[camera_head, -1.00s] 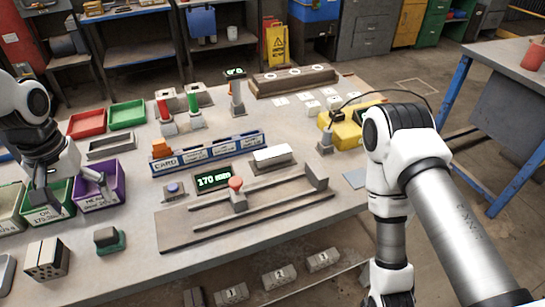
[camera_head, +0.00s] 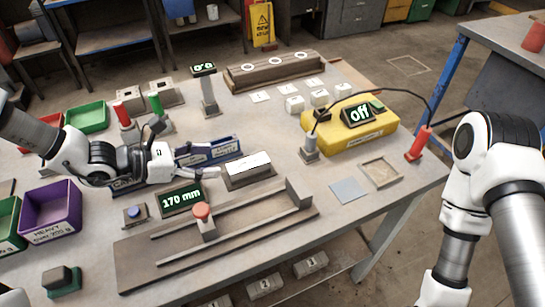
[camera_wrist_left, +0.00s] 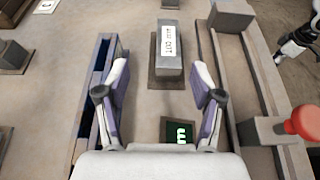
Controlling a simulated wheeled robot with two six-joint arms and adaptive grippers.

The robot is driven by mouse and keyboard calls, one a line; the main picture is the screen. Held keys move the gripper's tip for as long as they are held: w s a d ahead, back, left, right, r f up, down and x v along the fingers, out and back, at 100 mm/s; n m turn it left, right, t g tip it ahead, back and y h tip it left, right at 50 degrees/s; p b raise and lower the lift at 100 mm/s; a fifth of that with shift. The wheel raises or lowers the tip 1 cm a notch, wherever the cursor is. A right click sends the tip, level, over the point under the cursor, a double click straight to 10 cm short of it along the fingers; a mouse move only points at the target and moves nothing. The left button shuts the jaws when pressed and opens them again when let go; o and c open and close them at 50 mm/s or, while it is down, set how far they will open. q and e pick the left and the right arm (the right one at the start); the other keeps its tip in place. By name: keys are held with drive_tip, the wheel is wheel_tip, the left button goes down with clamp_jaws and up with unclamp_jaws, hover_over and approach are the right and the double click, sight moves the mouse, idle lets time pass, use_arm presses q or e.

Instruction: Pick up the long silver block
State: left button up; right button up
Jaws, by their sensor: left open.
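A long silver-grey block (camera_head: 249,168) with a white label on top sits on a dark base plate near the middle of the table. The left wrist view shows the block (camera_wrist_left: 172,50) straight ahead, with its length pointing away from me. My left gripper (camera_head: 190,150) comes in from the left, above the table, just left of the block. In the left wrist view its two fingers (camera_wrist_left: 160,72) are spread wide and empty, and the block lies beyond and between their tips. My right gripper is out of view; only its arm shows at the right.
A blue labelled rack (camera_head: 208,150) lies under and behind my left gripper. A "170 mm" display (camera_head: 181,200) and a rail fixture with a red knob (camera_head: 202,211) stand in front. A yellow box (camera_head: 350,138) stands to the right. The grey square pad (camera_head: 348,191) lies on clear table.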

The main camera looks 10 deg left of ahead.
sight(243, 164)
use_arm(q)
drive_tip(key=shift+s+d+f, duration=0.15)
drive_tip(key=shift+f, duration=0.15)
drive_tip(key=shift+s+d, duration=0.1)
drive_tip(key=shift+d, duration=0.2)
drive_tip(key=x, duration=0.5)
drive_tip(key=shift+d+f, duration=0.25)
drive_tip(key=shift+d, duration=0.05)
drive_tip(key=shift+w+d+f, duration=0.1)
drive_tip(key=shift+w+d, duration=0.15)
drive_tip(key=shift+d, duration=0.15)
drive_tip(key=shift+a, duration=0.1)
clamp_jaws()
